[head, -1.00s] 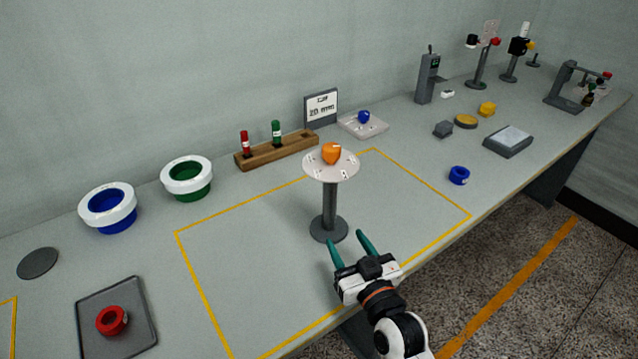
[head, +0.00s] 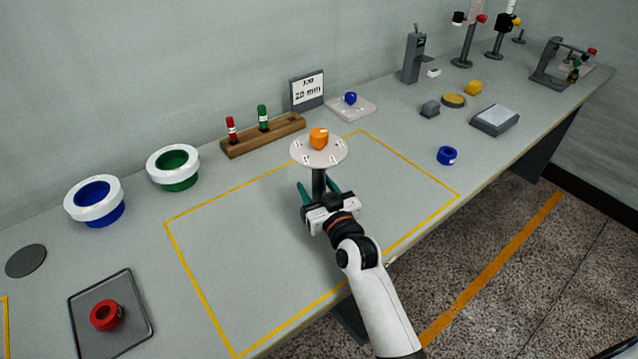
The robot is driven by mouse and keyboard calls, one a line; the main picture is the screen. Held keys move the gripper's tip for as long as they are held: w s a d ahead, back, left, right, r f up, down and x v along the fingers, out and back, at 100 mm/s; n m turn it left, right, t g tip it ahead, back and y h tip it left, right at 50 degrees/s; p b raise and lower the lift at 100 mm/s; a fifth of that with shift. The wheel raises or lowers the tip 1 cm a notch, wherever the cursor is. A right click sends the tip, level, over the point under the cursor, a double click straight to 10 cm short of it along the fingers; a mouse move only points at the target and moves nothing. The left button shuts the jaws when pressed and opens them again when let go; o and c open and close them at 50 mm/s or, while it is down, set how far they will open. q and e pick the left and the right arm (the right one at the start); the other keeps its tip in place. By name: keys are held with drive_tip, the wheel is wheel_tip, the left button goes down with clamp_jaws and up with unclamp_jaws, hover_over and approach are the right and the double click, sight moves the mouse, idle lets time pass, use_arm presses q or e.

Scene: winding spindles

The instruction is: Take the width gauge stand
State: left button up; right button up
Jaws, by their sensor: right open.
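The stand (head: 305,152) has a round white plate with small dark marks on a dark grey post. It stands upright inside the yellow outline, and an orange piece (head: 319,139) sits on its plate. My right gripper (head: 319,187) is open, with its green fingers on either side of the post below the plate. I cannot tell whether the fingers touch the post. My gripper hides the stand's base. My left gripper is not in view.
A wooden rack (head: 265,136) with red and green pegs and a sign (head: 308,90) stand behind. Blue (head: 95,202) and green (head: 174,167) white-rimmed cups are at left. A red ring (head: 106,315) lies on a dark tray (head: 137,338). The outlined area is otherwise clear.

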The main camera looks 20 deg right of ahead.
drive_tip(key=shift+w+a, duration=0.1)
drive_tip(key=shift+w, duration=0.3)
drive_tip(key=shift+s, duration=0.1)
drive_tip(key=shift+c, duration=0.4)
clamp_jaws()
drive_tip(key=shift+r, duration=0.1)
